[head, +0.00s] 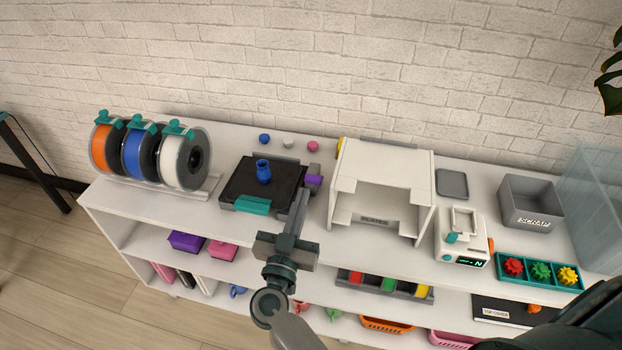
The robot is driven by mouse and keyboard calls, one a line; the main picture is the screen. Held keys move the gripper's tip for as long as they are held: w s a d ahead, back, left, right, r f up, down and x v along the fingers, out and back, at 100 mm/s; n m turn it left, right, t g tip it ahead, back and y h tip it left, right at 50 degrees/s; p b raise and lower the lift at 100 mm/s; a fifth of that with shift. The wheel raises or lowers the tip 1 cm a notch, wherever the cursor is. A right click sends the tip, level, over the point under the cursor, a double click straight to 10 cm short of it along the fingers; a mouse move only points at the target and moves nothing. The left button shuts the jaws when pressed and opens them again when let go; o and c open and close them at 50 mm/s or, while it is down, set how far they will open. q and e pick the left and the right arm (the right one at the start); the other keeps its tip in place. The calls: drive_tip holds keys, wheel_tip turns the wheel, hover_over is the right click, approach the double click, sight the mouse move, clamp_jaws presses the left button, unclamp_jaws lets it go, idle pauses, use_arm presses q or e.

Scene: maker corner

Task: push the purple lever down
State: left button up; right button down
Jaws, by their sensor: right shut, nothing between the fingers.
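The purple lever (314,180) sticks out from the right side of the black print bed (240,180) on the shelf top. A small blue vase (263,171) stands on the bed, and a teal tab (253,205) is at its front edge. My right gripper (302,194) reaches up from the bottom of the head view. It is shut and empty, with its tips just left of and below the lever in the picture. I cannot tell whether the tips touch the lever. My left gripper is not in view.
A white open-front housing (426,203) stands close to the right of the lever. Orange, blue and white filament spools (182,160) stand on the left. Several small balls (264,138) lie behind the bed. A white device (461,237) and a grey scrap bin (530,203) are further right.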

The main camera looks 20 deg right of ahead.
idle(0.3)
wheel_tip(320, 180, up, 2)
drive_tip(key=p, duration=0.3)
hover_over(312, 183)
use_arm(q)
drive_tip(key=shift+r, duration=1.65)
use_arm(e)
drive_tip(key=shift+s+a+f, duration=0.1)
drive_tip(key=shift+s+f, duration=0.05)
drive_tip(key=shift+f, duration=0.55)
drive_tip(key=shift+s+a+f, duration=0.1)
drive_tip(key=shift+s+f, duration=0.1)
drive_tip(key=shift+f, duration=0.5)
drive_tip(key=shift+s+a+f, duration=0.1)
drive_tip(key=shift+s+f, duration=0.05)
drive_tip(key=shift+f, duration=0.55)
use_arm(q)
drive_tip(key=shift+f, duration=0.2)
use_arm(e)
drive_tip(key=shift+f, duration=0.1)
